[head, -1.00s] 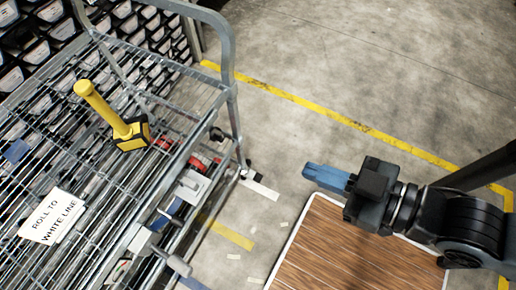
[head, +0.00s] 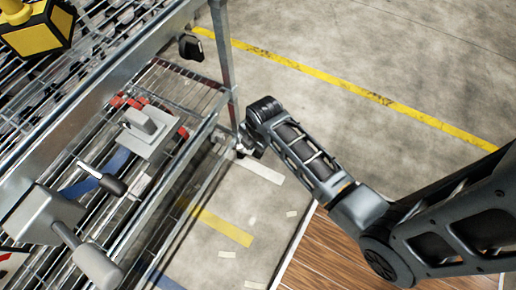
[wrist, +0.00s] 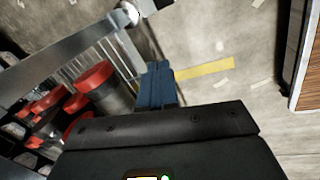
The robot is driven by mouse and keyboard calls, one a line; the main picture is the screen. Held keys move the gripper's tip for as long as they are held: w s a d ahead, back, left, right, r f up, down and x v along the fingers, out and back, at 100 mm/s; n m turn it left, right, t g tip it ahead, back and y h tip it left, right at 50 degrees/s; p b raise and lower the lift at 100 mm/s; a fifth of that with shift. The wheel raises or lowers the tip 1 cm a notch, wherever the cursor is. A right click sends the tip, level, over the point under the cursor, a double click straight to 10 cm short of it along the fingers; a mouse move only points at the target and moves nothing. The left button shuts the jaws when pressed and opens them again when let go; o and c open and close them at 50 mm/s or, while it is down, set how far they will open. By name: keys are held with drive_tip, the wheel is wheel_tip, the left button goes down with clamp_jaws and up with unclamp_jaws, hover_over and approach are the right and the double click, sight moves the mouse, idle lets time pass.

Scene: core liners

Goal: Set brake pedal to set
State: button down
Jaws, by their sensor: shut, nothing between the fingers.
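The wire cart (head: 225,75) stands at left. At the foot of its near right post is a small grey and dark fitting (head: 243,151), partly covered by my arm; I cannot tell whether it is the brake pedal or how it is set. My gripper's blue fingers (wrist: 157,88) are shut and empty in the wrist view. They point toward the cart's lower frame, just right of red-capped cylinders (wrist: 95,76). A round silver part (wrist: 131,12) shows beyond them at the top. In the head view my wrist hides the fingers.
A wooden platform (head: 345,255) lies at lower right. The concrete floor with a yellow line (head: 350,88) is open behind.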

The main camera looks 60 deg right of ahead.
sight(254, 152)
drive_tip(key=w+d+f+n+g+b, duration=0.2)
drive_tip(key=d+f+n+b, duration=0.1)
drive_tip(key=d, duration=0.4)
drive_tip(key=shift+f+y+b, duration=0.3)
drive_tip(key=shift+f+b, duration=0.05)
drive_tip(key=shift+f, duration=0.2)
drive_tip(key=shift+d, duration=0.1)
wheel_tip(254, 152, down, 14)
drive_tip(key=b, duration=0.8)
drive_tip(key=shift+s+r+p, duration=0.1)
drive_tip(key=shift+s+p, duration=0.05)
drive_tip(key=shift+p, duration=0.3)
